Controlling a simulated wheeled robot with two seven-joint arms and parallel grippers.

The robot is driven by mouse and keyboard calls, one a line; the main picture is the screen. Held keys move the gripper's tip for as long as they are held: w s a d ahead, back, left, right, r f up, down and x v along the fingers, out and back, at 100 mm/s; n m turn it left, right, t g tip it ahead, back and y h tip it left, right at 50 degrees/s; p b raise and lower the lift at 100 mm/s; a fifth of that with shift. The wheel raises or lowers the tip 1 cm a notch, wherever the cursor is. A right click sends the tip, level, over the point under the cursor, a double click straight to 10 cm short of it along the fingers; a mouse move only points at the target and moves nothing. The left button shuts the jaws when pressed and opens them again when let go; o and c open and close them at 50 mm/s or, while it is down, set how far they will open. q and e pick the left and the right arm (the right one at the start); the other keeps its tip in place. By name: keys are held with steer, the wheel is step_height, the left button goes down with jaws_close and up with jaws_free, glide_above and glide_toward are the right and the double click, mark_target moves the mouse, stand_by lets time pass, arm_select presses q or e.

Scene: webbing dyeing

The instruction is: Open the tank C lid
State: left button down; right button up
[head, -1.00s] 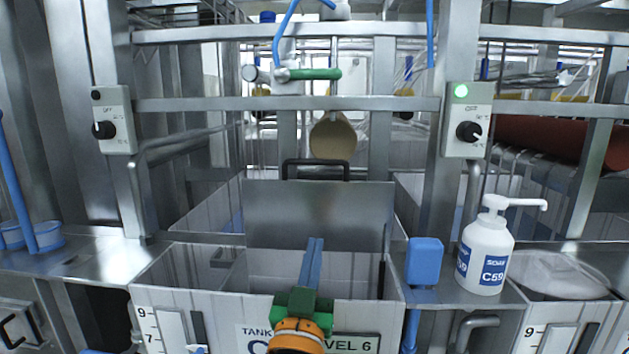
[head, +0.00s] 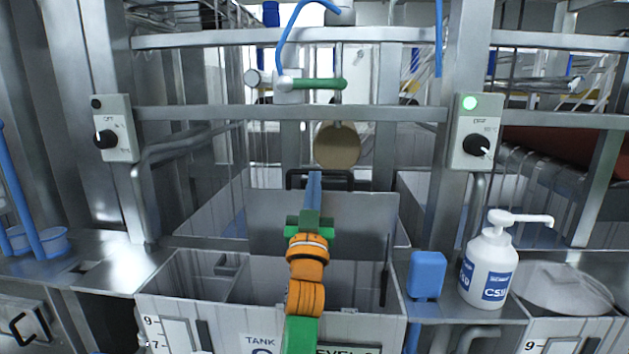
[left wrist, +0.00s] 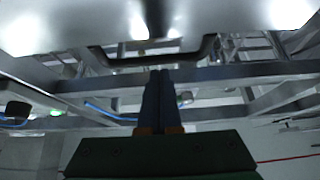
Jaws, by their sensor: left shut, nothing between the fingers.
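The tank C (head: 215,318) stands in front of me, its front wall carrying a TANK label that my arm partly hides. Its grey metal lid (head: 270,218) stands raised at the back of the opening, with a black handle (head: 345,180) along its top edge. My left gripper (head: 314,175) is shut and empty, its blue fingers in front of the lid with the tips near the handle. In the left wrist view the shut fingers (left wrist: 160,75) point at the dark handle (left wrist: 150,60); I cannot tell whether they touch. My right gripper is out of view.
A white pump bottle (head: 488,268) and a blue block (head: 427,275) stand on the ledge to the right. A control box (head: 476,132) with a green light is above them. A metal rail (head: 290,113) and a green-handled valve (head: 318,84) lie behind the lid.

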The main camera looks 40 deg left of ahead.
arm_select(q)
steer(key=shift+w, duration=0.15)
steer(key=w+p, duration=0.1)
steer(key=p, duration=0.1)
steer(key=w+a+g+h+p, duration=0.1)
steer(key=p, duration=0.1)
steer(key=w+a+r+g+p, duration=0.1)
steer(key=p, duration=0.1)
steer(key=shift+w+a, duration=0.25)
steer(key=shift+w, duration=0.15)
steer(key=shift+f, duration=0.3)
